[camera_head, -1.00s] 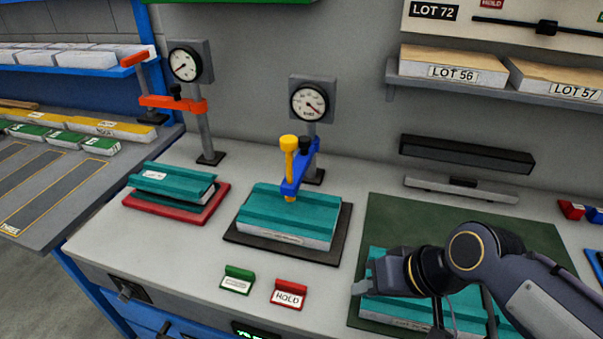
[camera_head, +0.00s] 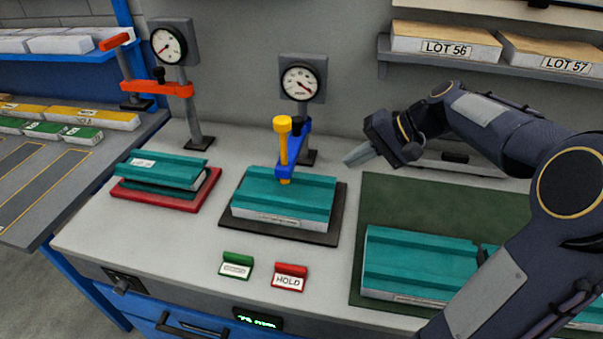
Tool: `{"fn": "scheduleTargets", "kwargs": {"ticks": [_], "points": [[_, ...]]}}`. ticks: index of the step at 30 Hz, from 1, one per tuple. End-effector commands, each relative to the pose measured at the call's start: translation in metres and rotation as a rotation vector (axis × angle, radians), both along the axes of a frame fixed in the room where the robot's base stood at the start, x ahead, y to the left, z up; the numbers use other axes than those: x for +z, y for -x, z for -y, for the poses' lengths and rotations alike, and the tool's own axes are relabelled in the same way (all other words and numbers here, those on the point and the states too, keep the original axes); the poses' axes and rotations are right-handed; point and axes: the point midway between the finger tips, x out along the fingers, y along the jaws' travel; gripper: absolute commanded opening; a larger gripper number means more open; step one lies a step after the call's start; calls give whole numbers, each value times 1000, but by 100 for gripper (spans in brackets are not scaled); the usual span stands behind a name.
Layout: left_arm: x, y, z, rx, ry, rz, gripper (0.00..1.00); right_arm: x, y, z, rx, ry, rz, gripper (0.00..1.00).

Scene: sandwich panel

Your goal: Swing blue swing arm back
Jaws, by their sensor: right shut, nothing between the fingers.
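The blue swing arm (camera_head: 292,152) is mounted on a grey post with a dial gauge (camera_head: 302,82) behind it. It reaches forward over a teal sandwich panel (camera_head: 310,197) on a dark plate (camera_head: 330,236). A yellow handle (camera_head: 282,126) stands upright at its front end, with its lower tip at the panel's top. My right gripper (camera_head: 357,157) is shut and empty, in the air to the right of the blue arm and apart from it, fingers pointing left. My left gripper is not in view.
An orange swing arm (camera_head: 157,88) stands at left, near a teal panel (camera_head: 165,170) on a red plate (camera_head: 150,196). Green (camera_head: 235,264) and red HOLD (camera_head: 290,276) tags stand at the front. A green mat (camera_head: 440,197) with a teal panel lies at right. A shelf (camera_head: 440,67) hangs above.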

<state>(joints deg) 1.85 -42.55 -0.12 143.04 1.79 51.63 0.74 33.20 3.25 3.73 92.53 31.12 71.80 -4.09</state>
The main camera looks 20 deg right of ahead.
Motion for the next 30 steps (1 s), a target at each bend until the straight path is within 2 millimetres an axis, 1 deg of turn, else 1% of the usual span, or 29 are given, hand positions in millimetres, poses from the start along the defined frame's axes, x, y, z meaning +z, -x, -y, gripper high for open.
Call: {"fn": "scheduleTargets", "kwargs": {"ticks": [4, 8, 18, 21, 22, 24, 30], "points": [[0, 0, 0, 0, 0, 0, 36, -2, -1, -2, 1, 0, -1, 0], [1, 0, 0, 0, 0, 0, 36, -11, -7, -10, 3, -1, -3, 0], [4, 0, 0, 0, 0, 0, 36, -59, -37, -52, 4, -2, -4, 0], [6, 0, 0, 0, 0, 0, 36, -70, -46, -64, 4, -1, -3, 0], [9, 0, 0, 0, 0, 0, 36, -66, -50, -69, 6, 0, 0, 0], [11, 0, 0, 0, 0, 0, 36, -66, -56, -77, 4, 0, -2, 0], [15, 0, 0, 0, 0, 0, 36, -68, -67, -89, 2, 2, -1, 0]]}}
